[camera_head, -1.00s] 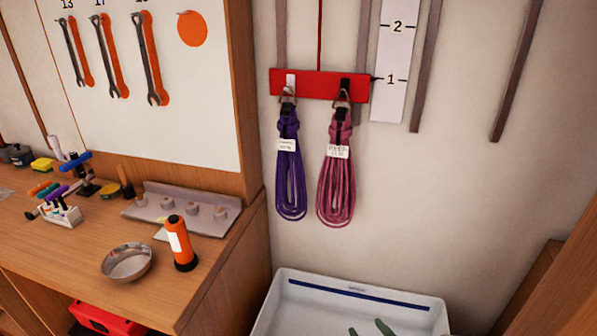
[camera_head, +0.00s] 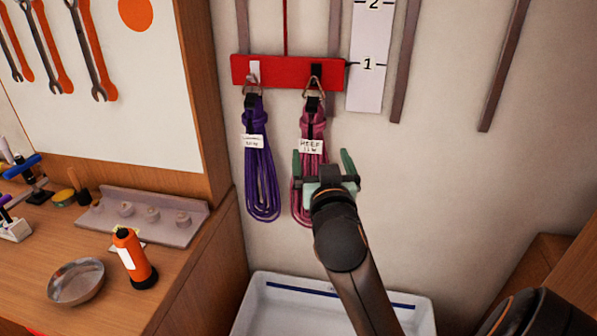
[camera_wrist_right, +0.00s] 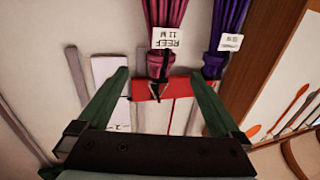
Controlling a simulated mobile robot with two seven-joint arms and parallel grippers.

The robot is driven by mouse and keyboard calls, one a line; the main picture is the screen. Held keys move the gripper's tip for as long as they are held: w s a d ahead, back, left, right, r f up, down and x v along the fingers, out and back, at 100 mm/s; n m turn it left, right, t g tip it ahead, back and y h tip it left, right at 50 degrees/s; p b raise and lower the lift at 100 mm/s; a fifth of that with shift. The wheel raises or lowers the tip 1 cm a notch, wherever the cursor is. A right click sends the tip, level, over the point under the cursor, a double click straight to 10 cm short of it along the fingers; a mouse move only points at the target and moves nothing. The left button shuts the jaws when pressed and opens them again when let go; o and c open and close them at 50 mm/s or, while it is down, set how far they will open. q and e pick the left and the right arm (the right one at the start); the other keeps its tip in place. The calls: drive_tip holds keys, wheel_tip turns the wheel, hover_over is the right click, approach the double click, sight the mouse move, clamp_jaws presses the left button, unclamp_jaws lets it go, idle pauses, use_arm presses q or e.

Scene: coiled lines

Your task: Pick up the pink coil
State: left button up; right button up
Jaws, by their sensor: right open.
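The pink coil (camera_head: 312,125) hangs from the right hook of a red rack (camera_head: 290,73) on the wall, with a white label reading REEF 11 M. My right gripper (camera_head: 324,165) is open in front of its lower part, which it partly hides. In the right wrist view the pink coil (camera_wrist_right: 165,15) appears upside down, between and beyond the two green fingers (camera_wrist_right: 162,88). I see no finger touching it. My left gripper is not in view.
A purple coil (camera_head: 259,165) hangs close on the left, on the other hook. A white bin (camera_head: 262,303) stands below. A workbench on the left holds an orange bottle (camera_head: 134,258), a metal bowl (camera_head: 76,281) and a grey tray (camera_head: 112,207).

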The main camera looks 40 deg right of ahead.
sight(314, 133)
drive_tip(key=x, duration=0.6)
drive_tip(key=shift+d+p, duration=0.1)
drive_tip(key=shift+p, duration=0.3)
drive_tip(key=p+x, duration=0.1)
drive_tip(key=x, duration=0.3)
drive_tip(key=shift+w+r, duration=0.15)
drive_tip(key=shift+w, duration=0.25)
drive_tip(key=shift+w+d, duration=0.3)
drive_tip(key=shift+w, duration=0.05)
clamp_jaws()
